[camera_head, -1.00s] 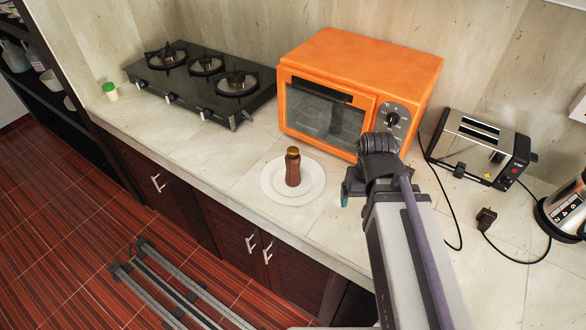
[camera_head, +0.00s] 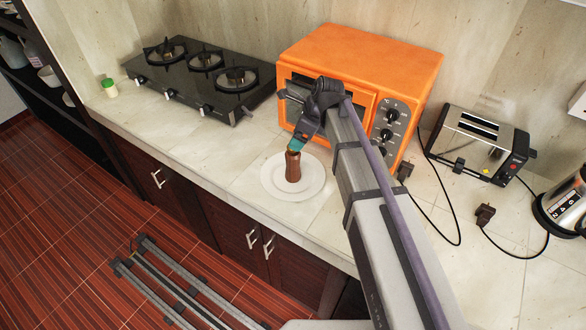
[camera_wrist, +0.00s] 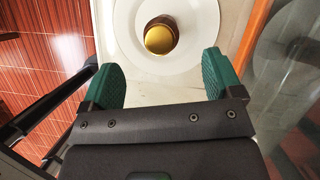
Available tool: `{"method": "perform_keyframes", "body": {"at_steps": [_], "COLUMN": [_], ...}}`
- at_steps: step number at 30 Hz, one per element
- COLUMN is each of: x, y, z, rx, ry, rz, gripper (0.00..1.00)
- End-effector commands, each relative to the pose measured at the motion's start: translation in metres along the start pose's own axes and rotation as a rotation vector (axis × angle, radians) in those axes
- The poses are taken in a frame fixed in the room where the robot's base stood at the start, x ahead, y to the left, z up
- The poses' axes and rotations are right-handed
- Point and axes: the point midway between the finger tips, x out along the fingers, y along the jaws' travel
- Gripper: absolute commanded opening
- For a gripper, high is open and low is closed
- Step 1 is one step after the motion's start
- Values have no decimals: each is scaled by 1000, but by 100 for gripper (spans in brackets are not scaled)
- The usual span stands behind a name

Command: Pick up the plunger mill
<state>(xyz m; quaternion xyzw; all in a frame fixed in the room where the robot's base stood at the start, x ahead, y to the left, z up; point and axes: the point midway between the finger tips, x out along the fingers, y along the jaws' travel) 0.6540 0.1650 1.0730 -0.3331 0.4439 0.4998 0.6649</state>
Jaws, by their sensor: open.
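The plunger mill (camera_head: 293,168) is a brown bottle-shaped mill standing upright on a white plate (camera_head: 271,184). In the wrist view the mill (camera_wrist: 161,36) is seen from above, with its round gold top at the upper middle and the white plate (camera_wrist: 205,20) around it. My gripper (camera_head: 296,144) is over the mill's top in the head view. In the wrist view its two green fingertips (camera_wrist: 161,68) are wide apart with nothing between them; the mill shows just beyond them, roughly centred. The gripper partly hides the mill's top in the head view.
An orange oven (camera_head: 362,55) stands right behind the plate, close to my arm. A black gas stove (camera_head: 202,80) and a small green-lidded jar (camera_head: 110,88) are to the left. A toaster (camera_head: 480,141), a loose plug (camera_head: 485,212) and a kettle (camera_head: 565,205) are to the right.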

Motion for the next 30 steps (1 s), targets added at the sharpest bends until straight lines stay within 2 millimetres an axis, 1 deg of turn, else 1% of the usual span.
{"method": "perform_keyframes", "body": {"at_steps": [1, 3, 5, 8, 9, 11, 15, 17, 19, 24, 26, 30], "x": [22, 34, 38, 36, 38, 47, 78, 87, 90, 86, 85, 85], "y": [0, 0, 0, 0, 0, 0, 0, 0, 1, 1, 1, 1], "z": [-4, -4, -3, -1, -1, -2, -4, -4, -2, 0, 0, 0], "rx": [-2, -1, -1, -1, -1, -2, -3, -3, -2, -1, -2, -2], "ry": [0, 1, 1, 1, 1, 1, 1, 1, 1, 1, 1, 1], "rz": [0, 0, 0, 0, 0, 0, 1, 0, 0, 0, 0, 0], "gripper": [85, 85, 85, 85, 85, 85, 85, 85, 85, 85, 81, 67]}}
